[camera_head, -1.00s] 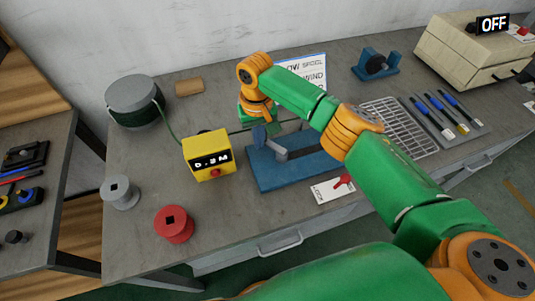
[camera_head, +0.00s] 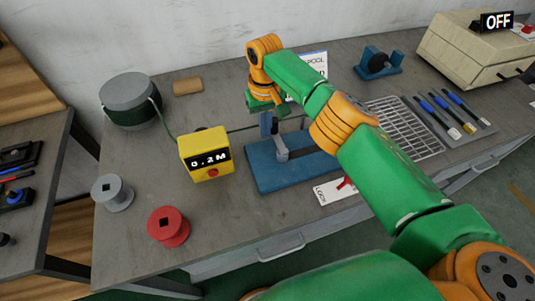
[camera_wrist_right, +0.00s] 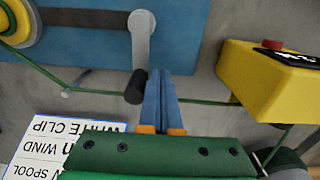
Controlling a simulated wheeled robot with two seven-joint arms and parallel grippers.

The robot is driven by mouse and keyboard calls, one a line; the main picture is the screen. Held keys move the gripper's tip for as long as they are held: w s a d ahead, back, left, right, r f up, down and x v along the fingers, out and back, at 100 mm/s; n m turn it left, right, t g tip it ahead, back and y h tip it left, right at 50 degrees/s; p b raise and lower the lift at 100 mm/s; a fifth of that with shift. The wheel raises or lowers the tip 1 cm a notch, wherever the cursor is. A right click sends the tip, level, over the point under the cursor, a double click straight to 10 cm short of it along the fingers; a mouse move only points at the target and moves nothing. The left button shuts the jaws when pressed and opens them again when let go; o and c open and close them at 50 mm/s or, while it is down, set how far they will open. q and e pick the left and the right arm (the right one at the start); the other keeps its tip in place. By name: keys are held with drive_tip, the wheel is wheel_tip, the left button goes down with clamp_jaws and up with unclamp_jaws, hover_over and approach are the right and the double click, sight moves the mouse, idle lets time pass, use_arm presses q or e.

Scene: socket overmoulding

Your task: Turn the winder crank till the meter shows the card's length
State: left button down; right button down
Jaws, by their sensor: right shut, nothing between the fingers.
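The yellow meter (camera_head: 207,158) stands on the bench; its display reads 0.2M. The blue winder (camera_head: 290,168) is right of it, its grey crank (camera_head: 281,149) raised toward my right gripper (camera_head: 266,124). In the right wrist view the grey crank arm (camera_wrist_right: 141,42) ends in a black handle (camera_wrist_right: 135,88). My right gripper's blue fingers (camera_wrist_right: 160,88) are shut with nothing between them, right beside the handle; I cannot tell whether they touch it. The white card (camera_head: 318,66) stands behind, mostly hidden by my arm; its visible text in the wrist view (camera_wrist_right: 60,148) shows no length. My left gripper is out of view.
A green cable drum (camera_head: 130,100) feeds a cable through the meter to the winder. A grey spool (camera_head: 112,192) and a red spool (camera_head: 168,226) stand front left. A label with a red lever (camera_head: 344,184) lies before the winder. A wire rack (camera_head: 405,128) is at right.

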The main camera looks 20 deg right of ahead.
drive_tip(key=shift+d, duration=0.1)
drive_tip(key=shift+w+d+b, duration=0.1)
drive_tip(key=shift+d+b, duration=0.15)
drive_tip(key=shift+b, duration=0.1)
drive_tip(key=shift+w+d, duration=0.15)
drive_tip(key=shift+d, duration=0.45)
